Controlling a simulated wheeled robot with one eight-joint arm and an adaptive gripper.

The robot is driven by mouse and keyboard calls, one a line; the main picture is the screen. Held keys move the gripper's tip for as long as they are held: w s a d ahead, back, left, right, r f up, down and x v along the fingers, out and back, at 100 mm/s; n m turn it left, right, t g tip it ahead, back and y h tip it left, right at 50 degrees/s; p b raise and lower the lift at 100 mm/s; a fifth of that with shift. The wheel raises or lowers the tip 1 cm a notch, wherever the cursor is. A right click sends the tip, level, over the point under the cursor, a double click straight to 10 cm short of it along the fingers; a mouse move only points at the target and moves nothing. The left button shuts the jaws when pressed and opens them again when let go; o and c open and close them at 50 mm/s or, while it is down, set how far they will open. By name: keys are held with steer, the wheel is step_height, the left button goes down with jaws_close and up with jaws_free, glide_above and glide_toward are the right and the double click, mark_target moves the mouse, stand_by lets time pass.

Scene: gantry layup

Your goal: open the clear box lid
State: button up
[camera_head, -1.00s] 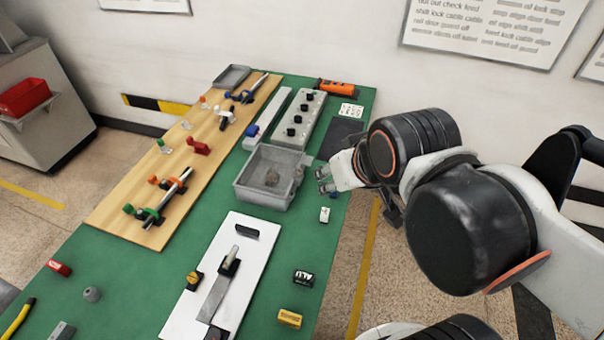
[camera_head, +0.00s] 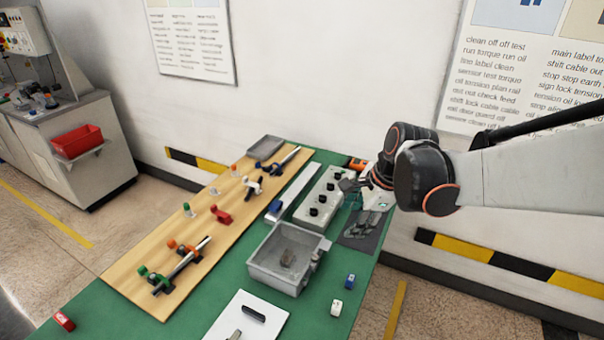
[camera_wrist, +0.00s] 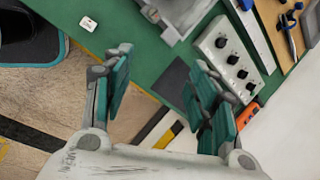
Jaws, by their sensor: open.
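The clear box (camera_head: 262,268) is a grey, see-through-looking bin on the green table, with a small brownish thing inside. I cannot tell from these views whether its lid is shut. A small grey latch-like part (camera_head: 320,252) is at its right side. The box shows partly at the top of the wrist view (camera_wrist: 182,14). My gripper (camera_head: 350,187) is beyond the box, above the far right part of the table by the knob panel. In the wrist view my gripper (camera_wrist: 160,78) has its teal-padded fingers wide apart with nothing between them.
The grey knob panel (camera_head: 322,198) and a dark mat (camera_head: 362,232) lie close to my gripper. A wooden board (camera_head: 150,262) with clamps fills the left. A white block (camera_head: 336,308) and a blue block (camera_head: 350,281) stand right of the box. A wall is behind.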

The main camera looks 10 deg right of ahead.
steer(key=w+d+f+m+y, duration=0.1)
steer(key=w+d+f+m, duration=0.1)
steer(key=w+f+m, duration=0.3)
steer(key=m+b, duration=0.1)
steer(key=b, duration=0.3)
glide_toward(328, 245)
steer(key=shift+g, duration=0.3)
steer(key=x, duration=0.7)
steer(key=shift+w, duration=0.2)
steer(key=shift+c, duration=0.3)
jaws_close()
